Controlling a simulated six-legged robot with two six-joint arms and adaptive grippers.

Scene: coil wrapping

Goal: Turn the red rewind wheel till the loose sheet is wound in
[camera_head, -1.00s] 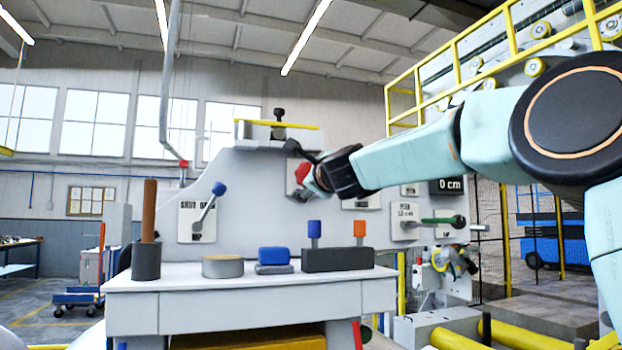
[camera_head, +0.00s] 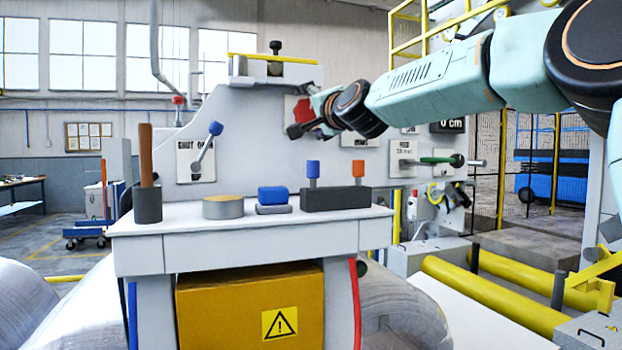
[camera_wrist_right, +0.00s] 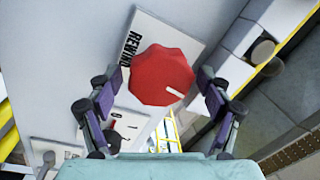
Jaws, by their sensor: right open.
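The red rewind wheel (camera_wrist_right: 160,76) is a faceted knob with a white mark, mounted on a plate lettered REWIND in the right wrist view. In the head view the wheel (camera_head: 303,111) is partly hidden behind my right gripper (camera_head: 308,121). In the wrist view my right gripper (camera_wrist_right: 160,98) is open, with one finger on each side of the wheel's lower part. I cannot tell whether the fingers touch it. A pale sheet (camera_head: 445,310) lies at the lower right, beside a silver coil (camera_head: 400,305). My left gripper is not in view.
A grey bench (camera_head: 250,238) with a blue stamp, a round tin and a block of tools stands before the panel. A lever (camera_head: 207,145) and a green-handled lever (camera_head: 440,160) are on the panel. Yellow rollers (camera_head: 495,295) lie at the right.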

